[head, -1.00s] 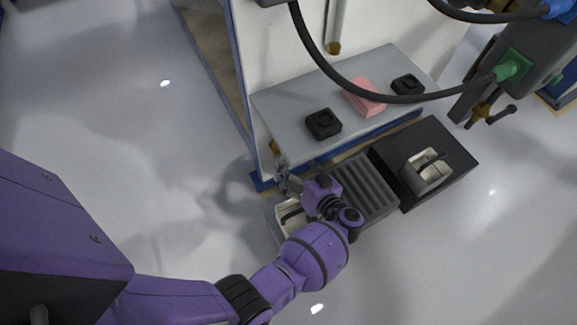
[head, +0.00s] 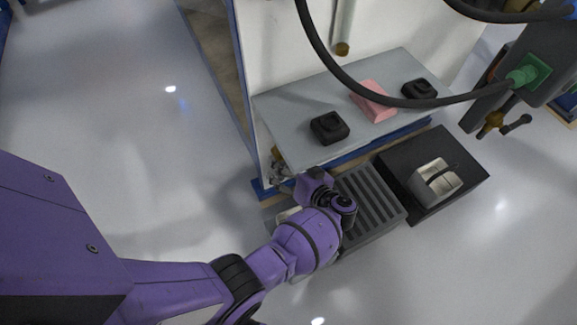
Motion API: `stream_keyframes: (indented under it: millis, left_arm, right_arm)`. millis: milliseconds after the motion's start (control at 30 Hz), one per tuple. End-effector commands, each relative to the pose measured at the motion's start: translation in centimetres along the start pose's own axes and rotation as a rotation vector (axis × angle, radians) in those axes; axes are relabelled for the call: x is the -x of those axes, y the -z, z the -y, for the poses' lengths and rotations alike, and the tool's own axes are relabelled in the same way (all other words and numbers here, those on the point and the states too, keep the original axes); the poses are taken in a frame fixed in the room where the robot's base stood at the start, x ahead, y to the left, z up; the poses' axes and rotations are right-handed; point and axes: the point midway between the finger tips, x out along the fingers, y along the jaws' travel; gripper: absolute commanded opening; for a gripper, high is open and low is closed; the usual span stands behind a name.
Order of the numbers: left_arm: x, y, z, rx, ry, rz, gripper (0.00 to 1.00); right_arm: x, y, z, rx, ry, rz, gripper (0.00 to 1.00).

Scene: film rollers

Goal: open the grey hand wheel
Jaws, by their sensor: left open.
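My purple left arm reaches in from the lower left. Its grey left gripper (head: 279,181) is open beside the front left corner of the grey shelf, low by the white cabinet's edge. A small brass-coloured fitting (head: 277,154) shows just above the gripper, under the shelf corner. I cannot make out the grey hand wheel clearly; the gripper, wrist and shelf corner crowd that spot. I cannot tell whether the gripper touches anything there. My right gripper is not in view.
The grey shelf (head: 290,110) carries two black blocks (head: 330,127) (head: 419,89) and a pink block (head: 373,101). A dark ribbed crate (head: 372,200) and a black box with a pale container (head: 436,182) stand below. A black hose (head: 330,65) hangs across. Floor at left is clear.

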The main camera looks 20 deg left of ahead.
Motion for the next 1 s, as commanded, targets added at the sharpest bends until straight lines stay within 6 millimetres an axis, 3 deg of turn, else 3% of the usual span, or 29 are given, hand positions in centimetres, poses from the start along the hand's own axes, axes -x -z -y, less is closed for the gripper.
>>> stream_keyframes:
  millis: [67, 400, 667, 1000]
  left_arm:
    - [0.0, 0.0, 0.0, 0.000, 0.000, 0.000, 0.78]
    - [0.0, 0.0, 0.0, 0.001, -0.001, 0.000, 0.35]
    - [0.1, 0.1, 0.0, 0.033, -0.015, 0.001, 0.35]
    - [0.2, 0.2, 0.1, 0.229, -0.097, 0.002, 0.35]
  right_arm:
    - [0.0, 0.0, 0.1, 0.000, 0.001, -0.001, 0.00]
    - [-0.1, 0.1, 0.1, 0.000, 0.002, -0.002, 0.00]
    - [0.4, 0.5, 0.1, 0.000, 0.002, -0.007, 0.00]
    - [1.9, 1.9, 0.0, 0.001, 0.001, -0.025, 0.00]
